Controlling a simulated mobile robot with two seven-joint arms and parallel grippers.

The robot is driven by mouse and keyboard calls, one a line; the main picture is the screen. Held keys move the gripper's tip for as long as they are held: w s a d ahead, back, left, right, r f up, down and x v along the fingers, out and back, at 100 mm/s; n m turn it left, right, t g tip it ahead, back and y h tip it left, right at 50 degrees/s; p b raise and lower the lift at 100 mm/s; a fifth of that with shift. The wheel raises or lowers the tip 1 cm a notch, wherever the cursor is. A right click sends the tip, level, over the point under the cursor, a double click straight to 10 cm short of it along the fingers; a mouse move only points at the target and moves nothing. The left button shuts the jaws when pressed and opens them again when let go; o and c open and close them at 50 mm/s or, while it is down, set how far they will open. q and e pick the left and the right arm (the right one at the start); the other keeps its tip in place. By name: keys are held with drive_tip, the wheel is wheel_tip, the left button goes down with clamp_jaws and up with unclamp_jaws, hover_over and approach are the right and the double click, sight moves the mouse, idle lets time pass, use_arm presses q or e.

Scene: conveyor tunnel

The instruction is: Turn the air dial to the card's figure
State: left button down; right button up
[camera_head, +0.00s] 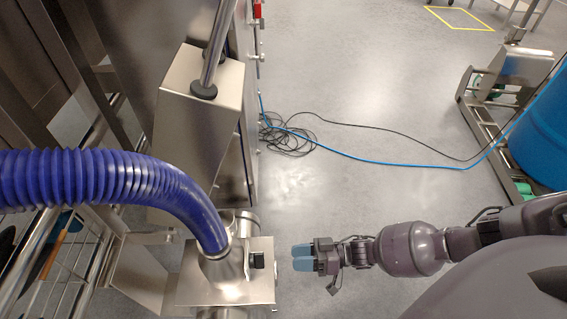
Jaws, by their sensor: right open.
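A small black knob (257,261), which looks like the air dial, sits on the right part of a steel box (228,290) at the bottom centre. Its marks and setting are too small to read. My right gripper (301,257) comes in from the right with its blue fingers pointing left at the knob. It is open and empty, a short gap to the right of the knob and the box edge. No card with a figure can be made out. My left gripper is not in view.
A thick blue ribbed hose (110,180) runs from the left into the steel box. A steel cabinet (198,110) stands above it. Looped cables (290,136) lie on the floor. A blue drum (540,135) stands at right.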

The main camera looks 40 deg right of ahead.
drive_tip(key=shift+v, duration=1.1)
